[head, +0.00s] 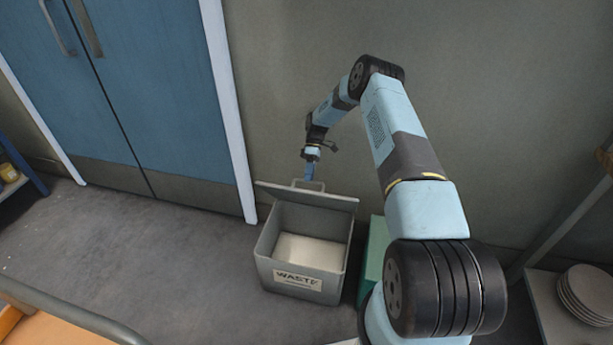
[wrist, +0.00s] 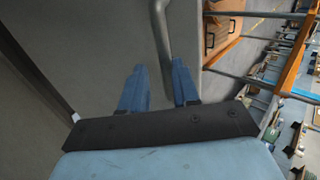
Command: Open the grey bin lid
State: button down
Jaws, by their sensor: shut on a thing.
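The grey bin (head: 298,283) stands on the floor by the wall, with a "WASTE" label on its front. Its grey lid (head: 330,199) is raised at the back, tilted up, and the bin's pale inside shows. My gripper (head: 310,176) is at the lid's handle (head: 297,183), above the lid's edge. In the wrist view the blue fingers (wrist: 160,85) sit on either side of the grey handle bar (wrist: 160,30), shut on it. The fingertips' exact contact is small in the head view.
A green box (head: 374,262) stands close to the bin's right side. A blue double door (head: 150,90) is at the left. Stacked plates (head: 585,292) sit on a shelf at the right. An orange-topped table (head: 45,328) is at the front left. Floor left of the bin is clear.

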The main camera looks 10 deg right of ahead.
jog(key=shift+w+d+f, duration=0.1)
jog(key=shift+f, duration=0.25)
jog(key=c, duration=1.1)
grip_release()
jog(key=shift+w+f, duration=0.15)
jog(key=shift+r, duration=0.25)
jog(key=s+r, duration=0.8)
jog(key=s, duration=0.1)
jog(key=s+r, duration=0.4)
jog(key=s, duration=0.1)
jog(key=shift+d+r, duration=0.3)
jog(key=shift+r, duration=0.1)
